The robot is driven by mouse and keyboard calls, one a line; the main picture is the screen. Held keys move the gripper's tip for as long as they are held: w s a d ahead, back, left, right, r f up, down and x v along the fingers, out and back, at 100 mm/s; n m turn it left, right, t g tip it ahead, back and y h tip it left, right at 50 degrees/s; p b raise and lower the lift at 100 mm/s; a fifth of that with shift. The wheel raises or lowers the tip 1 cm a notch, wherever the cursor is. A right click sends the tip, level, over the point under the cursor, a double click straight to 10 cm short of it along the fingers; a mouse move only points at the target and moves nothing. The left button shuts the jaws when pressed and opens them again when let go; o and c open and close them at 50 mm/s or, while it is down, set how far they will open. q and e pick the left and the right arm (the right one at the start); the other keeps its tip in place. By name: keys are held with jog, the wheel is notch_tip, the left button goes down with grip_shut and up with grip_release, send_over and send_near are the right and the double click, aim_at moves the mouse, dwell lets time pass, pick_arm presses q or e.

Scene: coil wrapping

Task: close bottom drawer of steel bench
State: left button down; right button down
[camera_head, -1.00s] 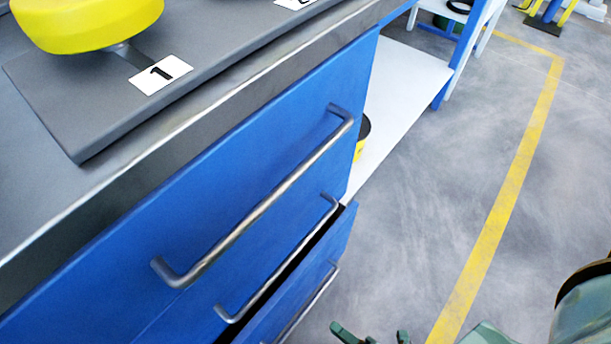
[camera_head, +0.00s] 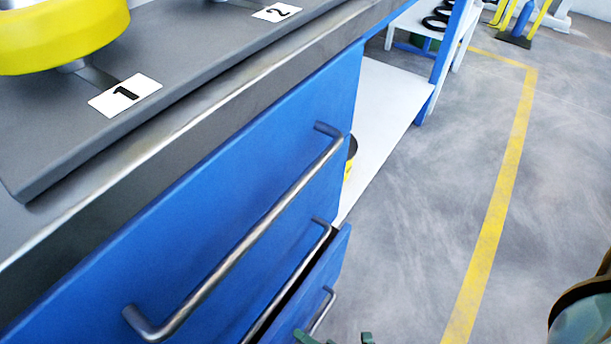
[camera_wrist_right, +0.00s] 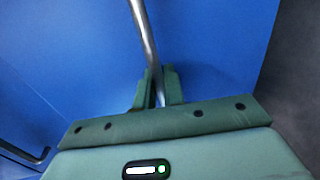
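The steel bench (camera_head: 180,125) has blue drawer fronts with metal bar handles. The bottom drawer (camera_head: 328,264) stands out a little, with a dark gap above its front. Its handle (camera_head: 321,312) shows near the lower edge of the head view. Only the green fingertips of my right gripper (camera_head: 335,339) show there, spread apart, close to that handle. In the right wrist view my right gripper (camera_wrist_right: 159,88) has its fingers either side of a metal bar (camera_wrist_right: 147,35) in front of a blue surface. Whether they touch the bar is unclear. My left gripper is out of view.
Upper drawer handles (camera_head: 245,240) jut out above the bottom drawer. A grey board with number labels (camera_head: 125,95) and a yellow round part (camera_head: 65,45) lies on top. A white shelf (camera_head: 385,110) adjoins the drawers. The floor (camera_head: 425,220) to the right is clear.

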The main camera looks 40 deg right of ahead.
aim_at(291, 328)
jog(key=shift+r+x, duration=0.2)
jog(key=shift+x, duration=0.85)
jog(key=shift+r+x, duration=0.2)
jog(key=shift+x, duration=0.85)
jog(key=shift+w, duration=0.1)
jog(key=c, duration=1.9)
grip_release()
jog(key=shift+w, duration=0.1)
jog(key=shift+r, duration=0.1)
